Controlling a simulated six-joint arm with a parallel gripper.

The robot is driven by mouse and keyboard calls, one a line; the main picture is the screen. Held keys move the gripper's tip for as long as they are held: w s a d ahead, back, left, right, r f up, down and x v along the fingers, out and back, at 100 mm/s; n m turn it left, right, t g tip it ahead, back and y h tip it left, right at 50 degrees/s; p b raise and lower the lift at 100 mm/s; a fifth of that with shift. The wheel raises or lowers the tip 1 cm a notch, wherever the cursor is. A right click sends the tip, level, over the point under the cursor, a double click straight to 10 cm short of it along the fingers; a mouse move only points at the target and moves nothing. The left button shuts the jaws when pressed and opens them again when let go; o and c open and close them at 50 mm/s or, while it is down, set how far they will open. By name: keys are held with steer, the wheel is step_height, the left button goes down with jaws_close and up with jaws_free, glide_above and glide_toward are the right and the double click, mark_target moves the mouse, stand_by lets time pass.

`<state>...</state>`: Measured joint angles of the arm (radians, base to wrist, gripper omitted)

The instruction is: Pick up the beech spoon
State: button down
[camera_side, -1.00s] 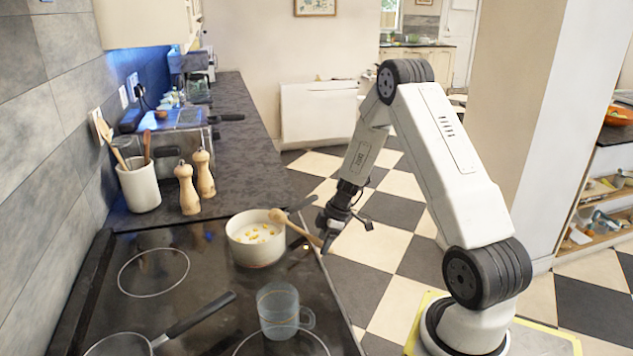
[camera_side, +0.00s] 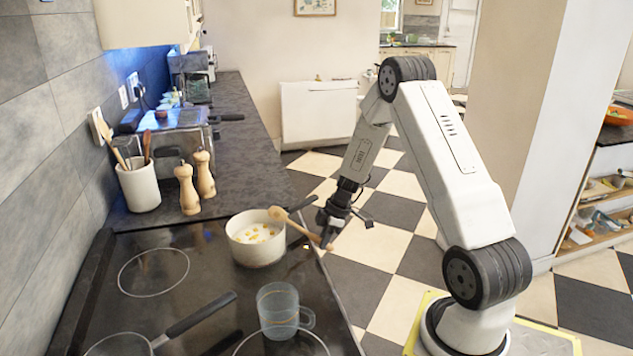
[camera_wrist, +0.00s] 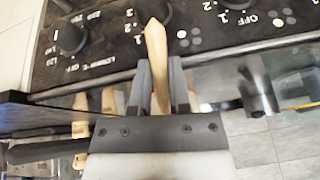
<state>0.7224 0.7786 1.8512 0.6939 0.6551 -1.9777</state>
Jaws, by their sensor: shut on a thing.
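The beech spoon (camera_side: 297,226) slants across the right rim of the white pot (camera_side: 256,252). Its bowl end is up at the pot's rim and its handle runs down to the right. My gripper (camera_side: 327,238) is shut on the handle near its end, beyond the hob's right edge. In the wrist view, the pale wooden handle (camera_wrist: 156,45) stands between the two dark fingers of my gripper (camera_wrist: 162,82). The spoon's bowl is not clear in the wrist view. In the side view the fingers partly hide the handle's end.
A clear measuring jug (camera_side: 278,308) stands in front of the pot. A frying pan (camera_side: 122,344) sits at the near left. Two wooden mills (camera_side: 187,188) and a utensil crock (camera_side: 139,186) stand behind. Control knobs (camera_wrist: 70,38) line the hob's edge.

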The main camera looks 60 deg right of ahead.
steer(key=shift+r, duration=0.45)
steer(key=s+a+r, duration=0.6)
steer(key=s+r, duration=0.5)
steer(key=s, duration=0.1)
steer(key=shift+s+r, duration=0.2)
steer(key=shift+s, duration=0.1)
stand_by(0.4)
